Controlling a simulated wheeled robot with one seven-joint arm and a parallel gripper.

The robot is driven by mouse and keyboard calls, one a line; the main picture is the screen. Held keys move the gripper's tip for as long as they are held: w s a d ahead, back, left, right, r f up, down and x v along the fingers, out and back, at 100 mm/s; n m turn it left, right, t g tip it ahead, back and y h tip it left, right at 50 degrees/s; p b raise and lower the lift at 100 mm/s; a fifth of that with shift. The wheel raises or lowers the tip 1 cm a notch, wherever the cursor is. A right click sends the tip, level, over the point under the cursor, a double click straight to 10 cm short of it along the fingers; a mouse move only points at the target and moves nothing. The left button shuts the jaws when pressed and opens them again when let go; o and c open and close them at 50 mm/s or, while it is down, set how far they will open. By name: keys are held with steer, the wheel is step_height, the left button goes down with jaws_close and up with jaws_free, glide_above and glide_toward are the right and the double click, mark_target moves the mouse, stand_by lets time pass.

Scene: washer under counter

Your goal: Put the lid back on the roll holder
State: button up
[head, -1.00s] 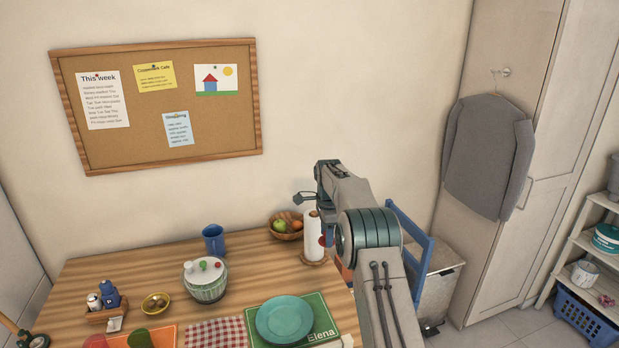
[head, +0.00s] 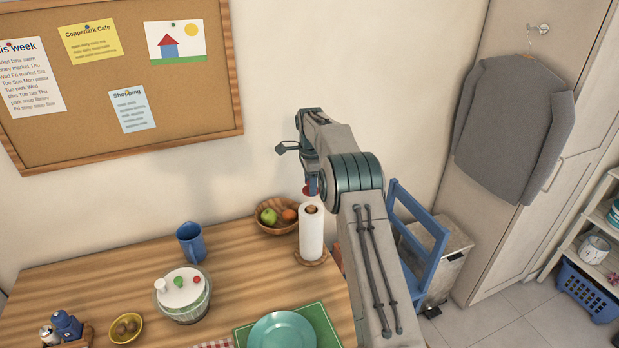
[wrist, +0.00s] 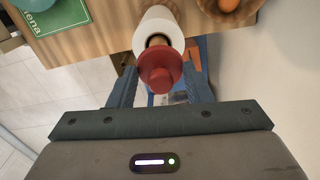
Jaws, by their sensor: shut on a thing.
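The roll holder carries a white paper roll (head: 312,235) upright on a round wooden base (head: 311,258), at the right back of the table. Its wooden post top shows bare above the roll. My gripper (head: 312,186) is shut on the red lid (head: 307,191), above the roll top in the head picture and partly hidden by my arm. In the wrist view, the lid (wrist: 160,68) sits between my fingers (wrist: 160,84), round with a knob. It overlaps the post and the near side of the roll (wrist: 159,32). The lid is apart from the roll in the head view.
A wooden fruit bowl (head: 268,222) stands close behind and left of the roll. A blue chair (head: 420,225) and the wall are nearby.

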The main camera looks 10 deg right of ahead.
mark_target(311, 208)
steer(key=shift+s+d+f, duration=0.1)
steer(key=shift+s+f, duration=0.05)
steer(key=shift+f, duration=0.65)
steer(key=shift+f+b, duration=1.5)
steer(key=shift+f, duration=0.85)
steer(key=shift+r+p, duration=0.25)
steer(key=shift+p, duration=0.05)
steer(key=shift+f, duration=0.15)
jaws_close()
steer(key=o, duration=1)
jaws_free()
